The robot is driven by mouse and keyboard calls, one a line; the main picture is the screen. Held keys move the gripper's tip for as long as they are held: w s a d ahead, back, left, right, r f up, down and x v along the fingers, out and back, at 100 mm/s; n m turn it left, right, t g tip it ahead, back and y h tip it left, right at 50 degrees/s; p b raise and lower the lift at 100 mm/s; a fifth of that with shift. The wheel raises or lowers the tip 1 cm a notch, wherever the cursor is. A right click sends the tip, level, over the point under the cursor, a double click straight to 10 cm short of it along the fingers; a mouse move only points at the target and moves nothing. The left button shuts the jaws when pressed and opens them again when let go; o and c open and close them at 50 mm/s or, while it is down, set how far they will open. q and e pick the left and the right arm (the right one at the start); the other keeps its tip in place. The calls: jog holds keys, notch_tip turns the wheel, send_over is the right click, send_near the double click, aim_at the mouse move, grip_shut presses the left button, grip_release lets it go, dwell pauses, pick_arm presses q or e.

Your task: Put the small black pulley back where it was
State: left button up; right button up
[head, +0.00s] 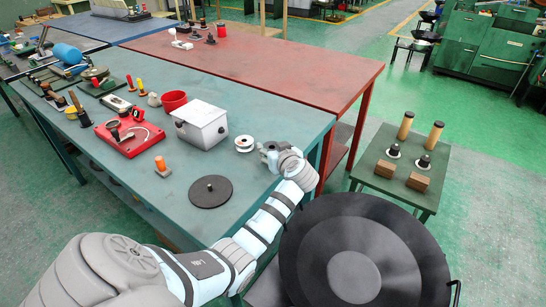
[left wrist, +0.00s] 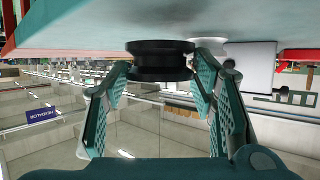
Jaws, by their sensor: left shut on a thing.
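My left gripper (head: 268,151) is at the right edge of the teal table (head: 300,112), low by the tabletop. In the left wrist view the small black pulley (left wrist: 160,60) sits between the fingers of my left gripper (left wrist: 158,80), which are shut on it. Its flat face is against or very close to the table surface; I cannot tell which. In the head view the gripper mostly hides it. A white pulley (head: 244,143) stands on the table just left of the gripper. My right gripper is not in view.
A grey-white box (head: 200,125) stands left of the white pulley. A flat black disc with a peg (head: 210,191) lies nearer me. A red tray (head: 129,133) and orange-topped peg (head: 161,164) are farther left. A small green stand (head: 385,185) is at right.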

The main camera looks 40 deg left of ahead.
pick_arm(q)
notch_tip(320, 180, down, 2)
jog(key=o, duration=1.5)
jog(key=shift+o, duration=0.2)
jog(key=shift+r, duration=0.1)
jog(key=p+v, duration=0.1)
jog(key=v, duration=1.1)
jog(key=shift+p, duration=0.3)
